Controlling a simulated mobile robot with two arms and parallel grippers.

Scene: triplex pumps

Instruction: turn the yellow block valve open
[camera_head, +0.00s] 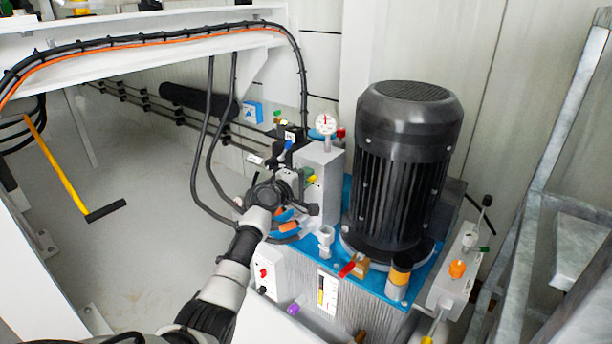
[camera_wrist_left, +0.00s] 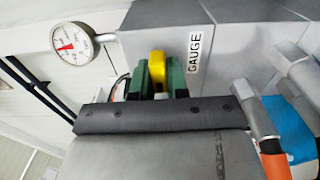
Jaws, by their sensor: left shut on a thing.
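The yellow valve handle (camera_wrist_left: 157,63) sits on the face of the grey block (camera_wrist_left: 225,40), beside the printed word GAUGE. My left gripper (camera_wrist_left: 158,78) has its two green fingers on either side of the handle, shut on it. The lower part of the handle is hidden by the gripper body. In the head view a small bit of yellow (camera_head: 312,179) shows by the green fingertips, against the grey block (camera_head: 320,160) left of the motor. The fingers are small and partly hidden there. My right gripper is not in view.
A dial gauge (camera_head: 325,124) stands on the block; it also shows in the left wrist view (camera_wrist_left: 73,44). A large black motor (camera_head: 405,150) stands close on the right. Black hoses (camera_head: 208,150) hang close on the left. A red-handled valve (camera_head: 348,268) sits in front.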

